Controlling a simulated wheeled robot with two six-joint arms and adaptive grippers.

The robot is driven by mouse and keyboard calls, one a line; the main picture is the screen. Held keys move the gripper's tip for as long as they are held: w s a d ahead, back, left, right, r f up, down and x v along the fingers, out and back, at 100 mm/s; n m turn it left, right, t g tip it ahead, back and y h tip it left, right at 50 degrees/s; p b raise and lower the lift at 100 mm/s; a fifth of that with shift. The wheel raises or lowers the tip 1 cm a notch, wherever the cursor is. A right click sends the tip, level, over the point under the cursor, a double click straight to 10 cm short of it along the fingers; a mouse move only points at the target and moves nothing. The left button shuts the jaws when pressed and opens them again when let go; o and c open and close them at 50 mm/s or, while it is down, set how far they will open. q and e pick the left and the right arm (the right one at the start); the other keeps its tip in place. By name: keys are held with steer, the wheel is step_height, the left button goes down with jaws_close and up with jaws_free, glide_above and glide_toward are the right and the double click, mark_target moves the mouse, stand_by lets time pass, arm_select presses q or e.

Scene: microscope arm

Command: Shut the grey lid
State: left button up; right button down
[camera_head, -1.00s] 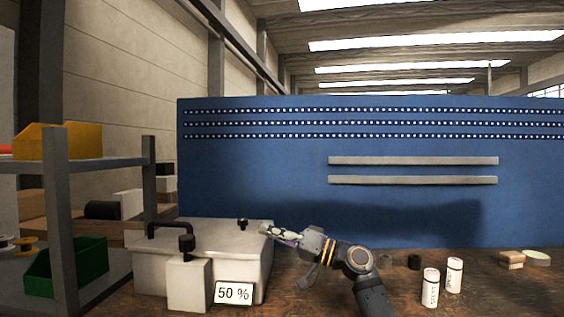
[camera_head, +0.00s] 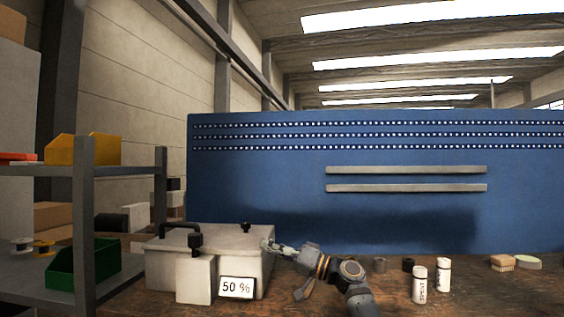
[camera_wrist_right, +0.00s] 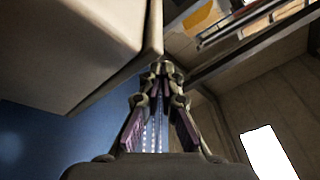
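The grey lid (camera_head: 222,240) lies across the top of a pale box (camera_head: 262,281) on the bench, at the lower left of the head view. It looks flat or nearly so; any small gap beneath it is too small to tell. It has a black handle and a small black knob. My right gripper (camera_head: 267,244) is at the right end of the lid, close to its edge. In the right wrist view its fingers (camera_wrist_right: 161,72) converge to closed tips beside the pale box edge, with nothing seen between them. Contact cannot be told. My left gripper is out of view.
A "50 %" sign (camera_head: 237,287) stands before the box. A shelf rack (camera_head: 84,230) with a green bin (camera_head: 84,270) is at left. Two white bottles (camera_head: 420,285) stand right of my arm. A blue panel (camera_head: 400,220) rises behind the bench.

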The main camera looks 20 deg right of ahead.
steer(key=shift+f, duration=0.8)
steer(key=r+v, duration=0.1)
steer(key=v, duration=1)
steer(key=shift+s+d, duration=0.3)
steer(key=shift+d, duration=0.15)
